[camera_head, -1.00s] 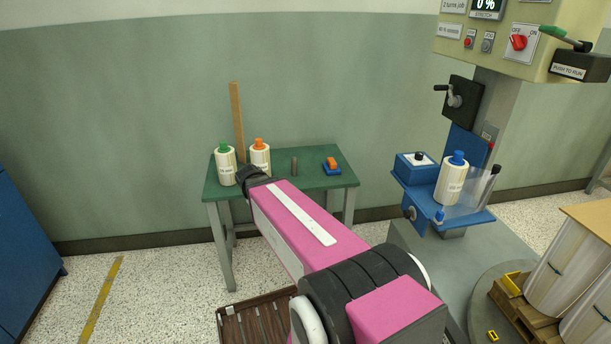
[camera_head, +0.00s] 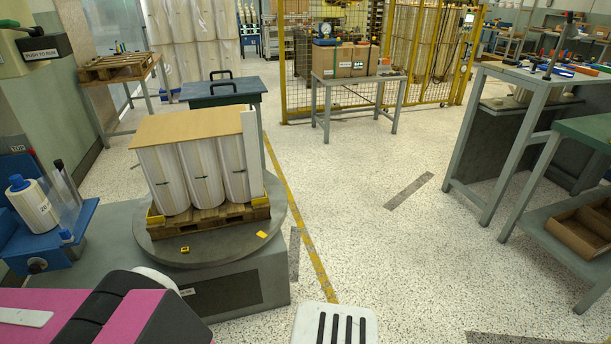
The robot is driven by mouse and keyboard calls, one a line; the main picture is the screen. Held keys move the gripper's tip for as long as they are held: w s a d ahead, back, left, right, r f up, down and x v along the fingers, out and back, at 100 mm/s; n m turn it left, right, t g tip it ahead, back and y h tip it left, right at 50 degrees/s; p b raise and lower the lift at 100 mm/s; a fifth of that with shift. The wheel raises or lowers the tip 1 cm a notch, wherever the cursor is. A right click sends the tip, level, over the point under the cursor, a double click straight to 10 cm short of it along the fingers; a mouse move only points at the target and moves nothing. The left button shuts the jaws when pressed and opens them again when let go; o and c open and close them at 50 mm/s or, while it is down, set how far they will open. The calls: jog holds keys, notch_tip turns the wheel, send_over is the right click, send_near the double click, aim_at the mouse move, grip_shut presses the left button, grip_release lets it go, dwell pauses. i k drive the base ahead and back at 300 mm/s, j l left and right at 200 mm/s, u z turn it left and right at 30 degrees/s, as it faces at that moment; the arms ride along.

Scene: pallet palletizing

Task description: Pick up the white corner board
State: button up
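A white upright board (camera_head: 252,142), which looks like the corner board, stands at the right corner of the load of white wrapped rolls (camera_head: 204,172) on the turntable. Its lower end is close to a yellow corner piece (camera_head: 260,201) on the wooden pallet (camera_head: 210,219).
A round grey turntable (camera_head: 225,250) carries the pallet, with a wrapping machine's roll carriage (camera_head: 40,240) at the left. A table with a carton (camera_head: 345,62) stands behind. Workbenches (camera_head: 545,85) line the right. The speckled floor in the middle is clear.

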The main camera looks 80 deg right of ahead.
aim_at(249, 127)
jog(key=z, duration=0.45)
jog(key=j+z, duration=0.15)
jog(key=z, duration=0.75)
jog(key=j+z, duration=0.15)
jog(key=z, duration=0.75)
jog(key=j+z, duration=0.1)
jog(key=z, duration=0.35)
jog(key=k+z, duration=0.1)
jog(key=z, duration=0.35)
